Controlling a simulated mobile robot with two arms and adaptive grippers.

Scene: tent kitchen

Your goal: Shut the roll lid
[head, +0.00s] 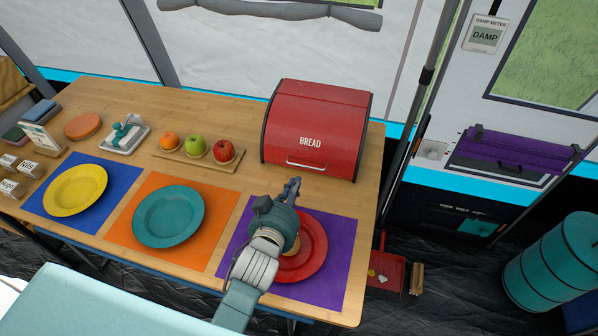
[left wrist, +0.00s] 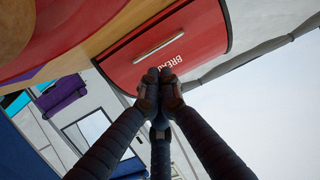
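The red bread box (head: 318,115), marked BREAD, stands at the back right of the wooden table. Its curved red roll lid (head: 325,140) covers the front, with the pale bar handle (head: 306,166) low, near the bottom edge. The lid looks down; a small gap at its lower edge cannot be ruled out. My left gripper (head: 292,186) is in front of the box, just below the handle in the picture. In the left wrist view its fingertips (left wrist: 160,76) are close together with nothing visible between them, apart from the handle (left wrist: 160,44). My right gripper is not in view.
A red plate (head: 316,252) on a purple mat (head: 335,285) lies under my left arm. Apple and orange fruits on a board (head: 170,154) stand left of the box. Teal (head: 168,216) and yellow (head: 75,190) plates lie further left. A tent pole (head: 418,115) rises right of the table.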

